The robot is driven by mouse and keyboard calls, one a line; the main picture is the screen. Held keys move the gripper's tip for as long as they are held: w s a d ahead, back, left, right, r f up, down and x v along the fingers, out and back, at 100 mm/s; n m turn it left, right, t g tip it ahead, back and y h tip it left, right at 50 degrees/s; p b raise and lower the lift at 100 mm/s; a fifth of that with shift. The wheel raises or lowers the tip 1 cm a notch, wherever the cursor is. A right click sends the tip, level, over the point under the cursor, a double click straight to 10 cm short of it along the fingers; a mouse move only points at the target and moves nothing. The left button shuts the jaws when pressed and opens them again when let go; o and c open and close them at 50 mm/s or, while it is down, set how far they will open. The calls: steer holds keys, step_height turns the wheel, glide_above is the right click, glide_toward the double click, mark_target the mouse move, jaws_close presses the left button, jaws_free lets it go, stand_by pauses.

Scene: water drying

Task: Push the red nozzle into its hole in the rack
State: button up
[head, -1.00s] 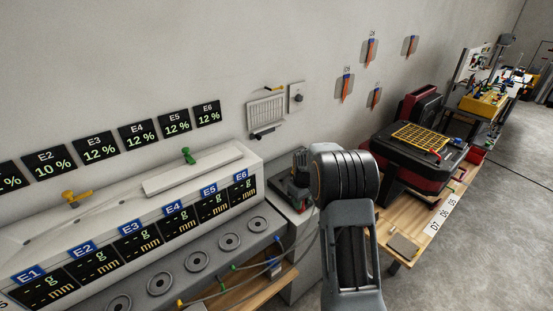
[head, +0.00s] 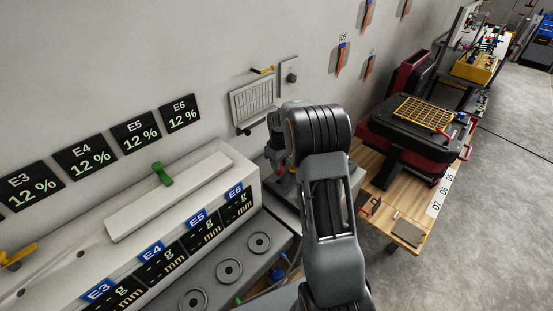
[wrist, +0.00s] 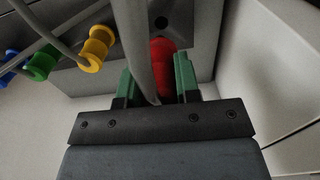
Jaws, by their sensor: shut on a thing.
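In the wrist view the red nozzle (wrist: 162,62) is between the two green fingers of my gripper (wrist: 157,72). The fingers are shut on it. A grey hose runs in front and covers its left side. The tip appears apart from the hole, but the exact gap cannot be told.
Yellow (wrist: 95,48), green (wrist: 42,62) and blue (wrist: 10,62) nozzles with hoses sit at the left in the wrist view. A pale wall (wrist: 270,60) rises at the right. In the head view a wooden table (head: 380,170) stands right of my arm.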

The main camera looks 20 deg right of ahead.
mark_target(279, 175)
steer(key=shift+a, duration=0.15)
steer(key=shift+s, duration=0.15)
steer(key=shift+f, duration=0.2)
steer(key=shift+f+b, duration=0.9)
steer(key=shift+f+b, duration=1.5)
steer(key=shift+f, duration=0.5)
stand_by(1.0)
steer(key=o, duration=1)
steer(key=shift+r, duration=0.1)
step_height(279, 175, up, 14)
steer(key=shift+f+b, duration=0.1)
steer(key=shift+b, duration=0.2)
